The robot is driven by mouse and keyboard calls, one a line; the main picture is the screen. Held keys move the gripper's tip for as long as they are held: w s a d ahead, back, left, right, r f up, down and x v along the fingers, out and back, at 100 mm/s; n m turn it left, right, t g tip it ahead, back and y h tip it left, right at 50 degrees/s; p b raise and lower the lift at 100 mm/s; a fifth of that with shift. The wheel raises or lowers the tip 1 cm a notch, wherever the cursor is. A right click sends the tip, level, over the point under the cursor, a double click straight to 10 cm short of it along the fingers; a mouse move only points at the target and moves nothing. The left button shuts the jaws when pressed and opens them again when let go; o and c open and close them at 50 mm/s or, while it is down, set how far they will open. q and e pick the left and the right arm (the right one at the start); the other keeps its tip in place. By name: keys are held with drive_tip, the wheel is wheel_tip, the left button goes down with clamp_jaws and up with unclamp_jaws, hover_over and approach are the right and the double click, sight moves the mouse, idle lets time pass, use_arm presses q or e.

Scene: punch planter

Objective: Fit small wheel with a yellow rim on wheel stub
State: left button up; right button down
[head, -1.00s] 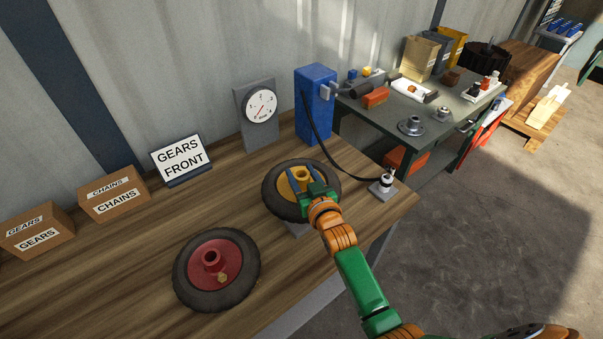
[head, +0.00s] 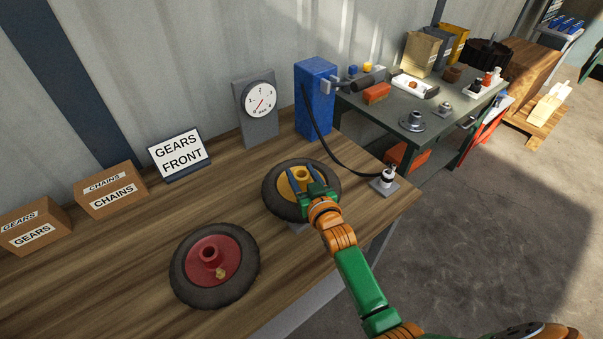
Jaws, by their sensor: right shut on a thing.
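The small wheel with a yellow rim (head: 271,201) has a black tyre and lies face up over the near-right part of the wooden bench. My right gripper (head: 302,178) is over its middle, with blue fingers on either side of the yellow hub, shut on it. A small grey block (head: 297,227) shows beneath the wheel's near edge; whether the wheel touches it is hidden. I cannot make out the wheel stub; the wheel and gripper cover that spot. My left gripper is not in view.
A red-rimmed wheel (head: 185,286) lies nearer on the bench. A blue pump (head: 314,100) has a black hose running to a small grey-based fitting (head: 383,188). A gauge (head: 257,112), a sign (head: 179,152) and boxes (head: 110,190) line the back. A green-grey table (head: 390,112) stands behind.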

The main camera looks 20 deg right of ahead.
sight(304, 184)
drive_tip(key=shift+f+b, duration=0.8)
drive_tip(key=shift+f, duration=0.05)
drive_tip(key=shift+c, duration=0.9)
unclamp_jaws()
drive_tip(key=shift+s+f, duration=0.15)
drive_tip(key=shift+s, duration=0.05)
drive_tip(key=s, duration=0.3)
drive_tip(key=s+r+p, duration=0.1)
drive_tip(key=s, duration=0.3)
drive_tip(key=shift+d+r, duration=0.1)
drive_tip(key=shift+r, duration=0.1)
